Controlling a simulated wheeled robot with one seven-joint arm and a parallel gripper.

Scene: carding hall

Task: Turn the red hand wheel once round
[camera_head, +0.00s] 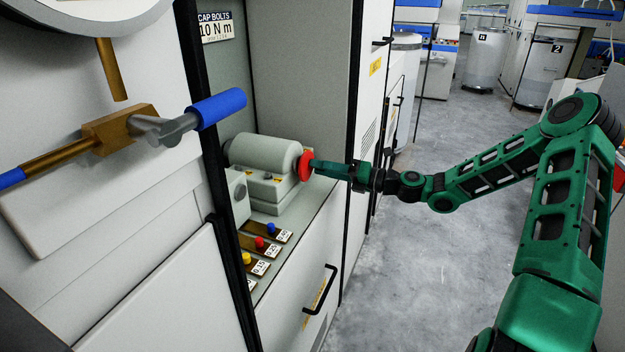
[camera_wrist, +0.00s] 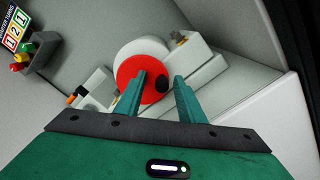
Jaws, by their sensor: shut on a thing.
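The red hand wheel (camera_head: 304,166) is mounted on the right end of a grey cylindrical housing (camera_head: 265,155) in the open cabinet. My gripper (camera_head: 318,167) reaches in from the right and meets the wheel. Part of the wheel's face is hidden behind the fingers.
Blue, red and yellow knobs (camera_head: 259,243) sit on the cabinet shelf below. A drawer with a black handle (camera_head: 320,290) is under it. A brass rod with blue grips (camera_head: 218,108) juts out at left. The grey floor (camera_head: 430,240) on the right is clear.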

